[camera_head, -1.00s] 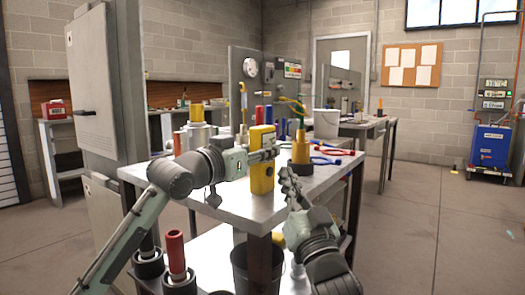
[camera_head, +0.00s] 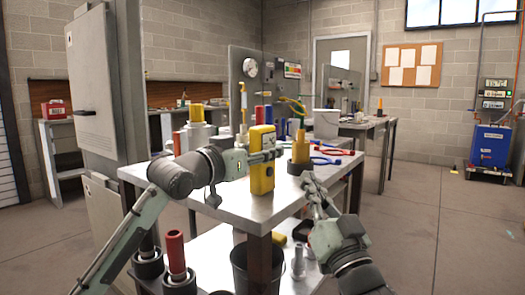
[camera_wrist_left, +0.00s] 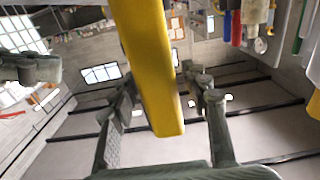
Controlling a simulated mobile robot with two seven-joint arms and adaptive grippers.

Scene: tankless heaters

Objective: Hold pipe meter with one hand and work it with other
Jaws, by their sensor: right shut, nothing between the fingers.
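The pipe meter, which I take to be the yellow handheld device (camera_head: 262,178), is upright over the near part of the metal table. A dark display shows near its top. My left gripper (camera_head: 270,156) has its fingers on both sides of the meter and is shut on it. The left wrist view shows the yellow body (camera_wrist_left: 150,75) between the two fingers (camera_wrist_left: 158,95). Whether its base touches the table is hard to tell. My right gripper (camera_head: 308,180) is shut and empty, to the right of the meter and apart from it.
The metal table (camera_head: 215,200) holds a yellow cylinder on a dark base (camera_head: 300,155), red and blue pliers (camera_head: 330,150) and several pipes behind. A black bin (camera_head: 252,265) and red-topped pipe (camera_head: 175,252) are below. Open floor lies to the right (camera_head: 440,220).

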